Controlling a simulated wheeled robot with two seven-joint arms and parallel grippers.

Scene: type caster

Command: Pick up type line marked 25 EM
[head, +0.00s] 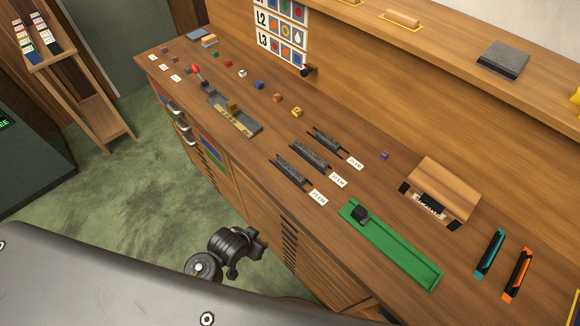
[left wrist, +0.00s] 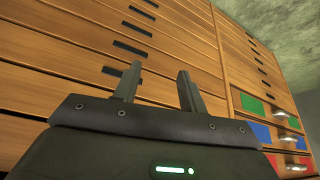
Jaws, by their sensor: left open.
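Three dark type lines lie side by side on the wooden bench in the head view: a near one (head: 291,171), a middle one (head: 311,156) and a far one (head: 328,142). Each has a small white label at its right end: the near label (head: 318,197), the middle label (head: 338,180) and the far label (head: 356,163). The print is too small to read surely. My left gripper (head: 258,240) is in front of the cabinet, below the bench top and apart from the lines. In the left wrist view, its two fingers (left wrist: 158,86) are spread and empty, facing drawers. My right gripper is not in view.
A green tray (head: 400,254) with a dark block lies right of the lines. A wooden box-like piece (head: 444,188) stands behind it. A grey composing stick (head: 235,117) and several coloured cubes lie left. The cabinet's drawer front (left wrist: 60,70) is close to my left gripper.

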